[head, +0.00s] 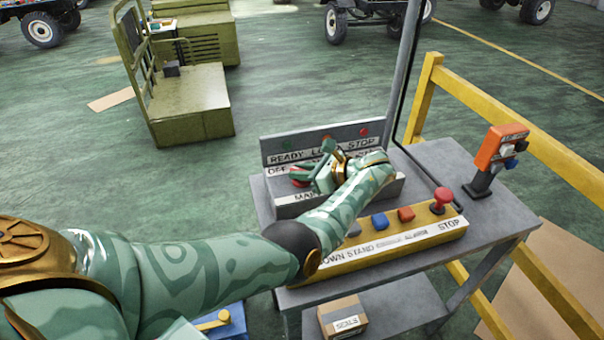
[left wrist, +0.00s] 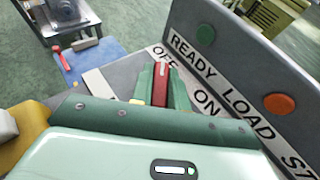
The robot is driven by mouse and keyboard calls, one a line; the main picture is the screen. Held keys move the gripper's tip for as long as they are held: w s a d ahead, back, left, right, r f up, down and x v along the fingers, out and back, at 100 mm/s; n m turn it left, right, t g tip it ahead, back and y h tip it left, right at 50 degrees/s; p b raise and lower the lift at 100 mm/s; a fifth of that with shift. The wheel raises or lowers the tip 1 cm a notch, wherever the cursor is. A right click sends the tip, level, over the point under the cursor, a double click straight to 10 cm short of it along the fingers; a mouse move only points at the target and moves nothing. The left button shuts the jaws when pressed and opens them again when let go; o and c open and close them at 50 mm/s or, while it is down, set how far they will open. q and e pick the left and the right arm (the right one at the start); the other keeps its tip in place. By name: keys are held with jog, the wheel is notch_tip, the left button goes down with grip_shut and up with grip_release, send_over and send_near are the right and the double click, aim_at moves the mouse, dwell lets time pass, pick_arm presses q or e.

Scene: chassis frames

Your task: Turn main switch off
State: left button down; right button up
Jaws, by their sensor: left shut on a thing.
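The main switch has a red handle (left wrist: 160,84) with a white mark. It stands on the grey control box (head: 398,190), whose back plate reads READY, LOAD and STOP. My left gripper (head: 316,181) is at the left part of this box, its green fingers (left wrist: 161,88) shut on the red handle. In the left wrist view the handle's far end is close to the OFF label (left wrist: 163,56), and the ON label (left wrist: 207,102) is to its right. The gripper hides the lower part of the handle. My right gripper is not in view.
A yellow button panel (head: 345,262) with a red stop button (head: 441,200) is in front of the box on the grey table (head: 450,160). An orange pendant (head: 500,147) stands at the right. A yellow rail (head: 560,160) runs behind. A cardboard box (head: 343,318) sits on the lower shelf.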

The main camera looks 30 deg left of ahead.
pick_arm(q)
jog(key=c, duration=1.4)
grip_release()
jog(key=shift+o, duration=0.2)
jog(key=b+v, duration=0.2)
jog(key=v, duration=1.4)
jog(key=shift+d+b, duration=0.15)
jog(key=shift+b, duration=0.2)
jog(key=shift+w, duration=0.1)
